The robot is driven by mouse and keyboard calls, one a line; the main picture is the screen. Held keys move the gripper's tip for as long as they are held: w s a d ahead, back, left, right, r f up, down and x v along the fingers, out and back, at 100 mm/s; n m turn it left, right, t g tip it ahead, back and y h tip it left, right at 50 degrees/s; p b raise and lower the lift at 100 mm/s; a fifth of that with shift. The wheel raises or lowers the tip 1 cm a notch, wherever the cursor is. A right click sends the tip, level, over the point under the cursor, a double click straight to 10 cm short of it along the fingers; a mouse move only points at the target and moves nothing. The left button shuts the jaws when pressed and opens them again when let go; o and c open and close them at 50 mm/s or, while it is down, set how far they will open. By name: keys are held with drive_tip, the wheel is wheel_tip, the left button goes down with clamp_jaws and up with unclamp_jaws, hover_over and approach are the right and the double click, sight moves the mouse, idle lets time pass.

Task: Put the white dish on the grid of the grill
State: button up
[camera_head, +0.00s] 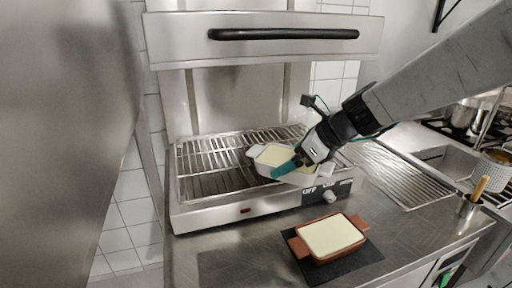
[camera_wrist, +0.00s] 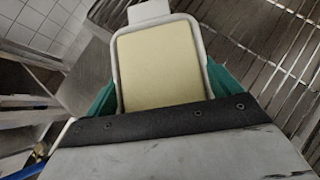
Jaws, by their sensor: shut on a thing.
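The white dish (camera_head: 259,152), with a pale yellow filling, is in my gripper (camera_head: 287,170) over the right front part of the grill's wire grid (camera_head: 215,165). Teal fingers are shut on the dish, and it looks slightly tilted. In the wrist view the dish (camera_wrist: 203,50) sits between the two teal fingers (camera_wrist: 160,95), its near end hidden by the gripper body. I cannot tell whether the dish touches the grid. The left and back parts of the grid are bare. The grill (camera_head: 220,220) has its hood raised above.
A brown dish (camera_head: 298,246) with pale filling stands on a dark mat (camera_head: 350,268) in front of the grill. The grill's hood (camera_head: 180,40) with a black handle hangs above. A ribbed drainboard (camera_head: 405,178) lies right.

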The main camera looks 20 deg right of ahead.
drive_tip(key=w, duration=0.5)
drive_tip(key=w+f, duration=0.1)
drive_tip(key=w, duration=0.4)
drive_tip(key=w+a, duration=0.1)
drive_tip(key=w, duration=0.4)
drive_tip(key=shift+w+f, duration=0.2)
drive_tip(key=shift+f, duration=0.05)
drive_tip(key=shift+w+f, duration=0.1)
drive_tip(key=shift+f, duration=1.65)
drive_tip(key=shift+f, duration=0.15)
drive_tip(key=o, duration=1.1)
